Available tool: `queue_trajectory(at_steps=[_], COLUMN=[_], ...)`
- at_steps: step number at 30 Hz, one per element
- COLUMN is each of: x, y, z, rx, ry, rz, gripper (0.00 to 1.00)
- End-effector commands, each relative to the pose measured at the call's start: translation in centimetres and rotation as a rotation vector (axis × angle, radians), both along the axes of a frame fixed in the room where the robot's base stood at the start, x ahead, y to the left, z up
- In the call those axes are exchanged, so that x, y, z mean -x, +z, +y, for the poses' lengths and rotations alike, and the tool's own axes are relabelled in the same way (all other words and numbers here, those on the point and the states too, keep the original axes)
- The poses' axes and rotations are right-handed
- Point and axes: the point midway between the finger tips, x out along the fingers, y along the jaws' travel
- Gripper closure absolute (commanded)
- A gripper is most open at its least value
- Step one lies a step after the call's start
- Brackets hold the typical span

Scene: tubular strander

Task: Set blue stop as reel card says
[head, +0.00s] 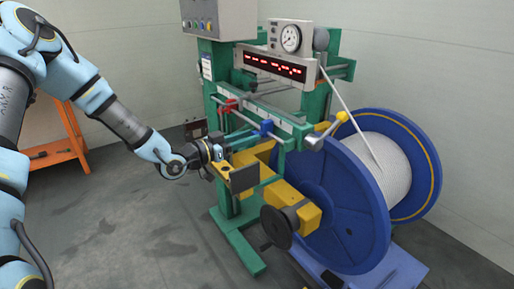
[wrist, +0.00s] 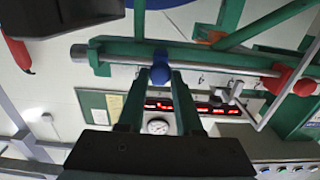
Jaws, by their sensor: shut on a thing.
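The blue stop (head: 266,128) sits on a horizontal steel rod at the front of the green machine frame. In the wrist view the blue stop (wrist: 161,70) is between the tips of my gripper (wrist: 161,78). The gripper is shut on it. In the head view my gripper (head: 262,137) reaches the stop from the lower left. A red stop (head: 230,105) is on the same rod, further left; it shows at the right in the wrist view (wrist: 276,80). A small white card (head: 206,67) hangs on the left green post; its writing is too small to read.
A large blue reel (head: 345,200) wound with pale rope stands right of the frame. A red-lit display (head: 275,67) and a round dial (head: 290,38) are above the rod. A grey control box (head: 218,18) is top left. An orange stand (head: 60,150) is at far left. Floor in front is clear.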

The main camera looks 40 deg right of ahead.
Motion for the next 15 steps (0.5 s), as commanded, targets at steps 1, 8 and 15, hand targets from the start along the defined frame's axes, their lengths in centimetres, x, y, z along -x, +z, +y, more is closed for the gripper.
queue_trajectory(at_steps=[1,8,15], x=[-1.7,-6.0,-6.6], y=[-0.2,-0.1,0.0], z=[-0.1,-0.3,-0.3], rx=[0.003,0.001,-0.001], ry=[0.006,0.002,0.001], rz=[-0.008,-0.003,0.000], gripper=[1.00,1.00,1.00])
